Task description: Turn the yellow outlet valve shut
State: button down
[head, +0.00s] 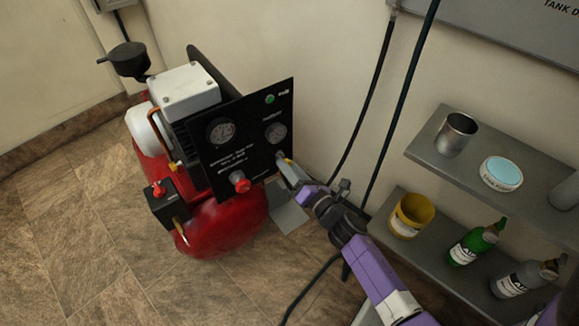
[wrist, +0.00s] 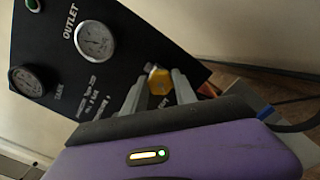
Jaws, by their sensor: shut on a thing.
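The yellow outlet valve (wrist: 159,81) is a small yellow knob on the lower part of the black panel (wrist: 125,55). In the head view only a sliver of the valve (head: 288,159) shows above my fingers. My gripper (head: 283,168) reaches the panel's lower right from the right side. In the wrist view the two grey fingers of my gripper (wrist: 158,90) lie either side of the valve, and they are shut on it. The OUTLET gauge (wrist: 95,40) is above the valve. Its needle is too small to read surely. The finger contact faces are hidden.
The panel stands on a red compressor tank (head: 228,222) with a red knob (head: 240,181) left of my gripper. A metal shelf (head: 432,138) at the right holds a cup, a tin and bottles. Dark hoses (head: 370,110) hang between panel and shelf. Floor at the left is clear.

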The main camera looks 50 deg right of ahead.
jog(key=m+p, duration=0.1)
jog(key=m, duration=0.9)
jog(key=m+p, duration=0.1)
jog(key=m, duration=0.9)
jog(key=m+p, duration=0.2)
jog(key=m, duration=0.8)
jog(key=shift+a+f, duration=0.1)
jog(key=shift+f, duration=0.25)
jog(key=shift+m, duration=0.4)
jog(key=c, duration=1)
grip_release()
jog(key=shift+r, duration=0.1)
